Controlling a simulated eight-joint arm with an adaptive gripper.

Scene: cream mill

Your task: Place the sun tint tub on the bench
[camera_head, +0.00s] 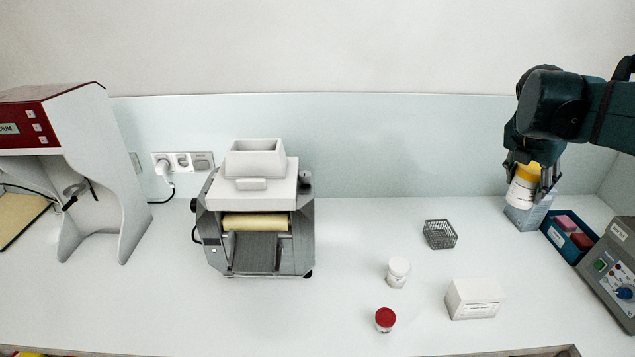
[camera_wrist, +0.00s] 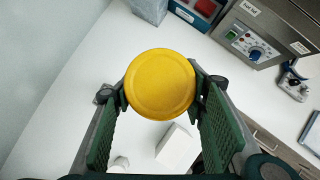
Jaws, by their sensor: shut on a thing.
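The sun tint tub is a white tub with a yellow lid (camera_head: 524,186), at the right of the head view. My gripper (camera_head: 533,182) is shut on it and holds it upright, in front of a blue-grey box at the back of the bench. In the wrist view the round yellow lid (camera_wrist: 160,84) sits between the two green finger pads of my gripper (camera_wrist: 160,95). The bench (camera_head: 350,310) is a wide white top. I cannot tell the exact height of the tub above it.
A white-lidded tub (camera_head: 398,271), a red-lidded tub (camera_head: 385,319), a white box (camera_head: 474,298) and a wire basket (camera_head: 440,234) stand mid-right. A blue tray (camera_head: 567,237) and a grey control unit (camera_head: 612,268) are at the right. A roller mill (camera_head: 255,215) stands left of centre. Bench between them is clear.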

